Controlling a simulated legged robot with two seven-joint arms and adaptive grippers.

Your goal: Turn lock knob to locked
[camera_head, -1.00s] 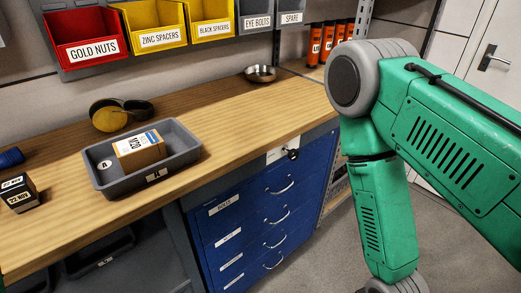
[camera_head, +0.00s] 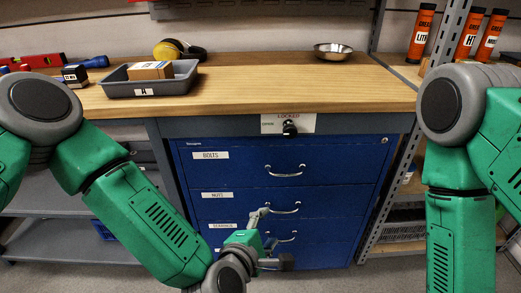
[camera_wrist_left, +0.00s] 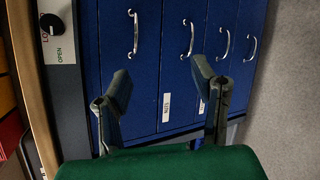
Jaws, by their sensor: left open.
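The lock knob (camera_head: 290,128) is small and black. It sits on a white plate (camera_head: 270,122) marked LOCKED above and OPEN at the left, on the bench's front rail above the blue drawers. Which mark the knob points to is too small to tell. My left gripper (camera_head: 272,238) is open and empty, below the knob in front of the lower drawers and apart from it. In the left wrist view the knob (camera_wrist_left: 50,22) is at the top left, away from the spread fingers (camera_wrist_left: 163,84). My right arm shows at the right; its gripper is out of frame.
The blue drawer cabinet (camera_head: 345,165) has several protruding handles near my left gripper. The wooden benchtop (camera_head: 300,92) holds a grey tray (camera_head: 183,84) with a box, and a metal bowl (camera_head: 333,50). A metal shelf post (camera_head: 398,190) stands right of the cabinet.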

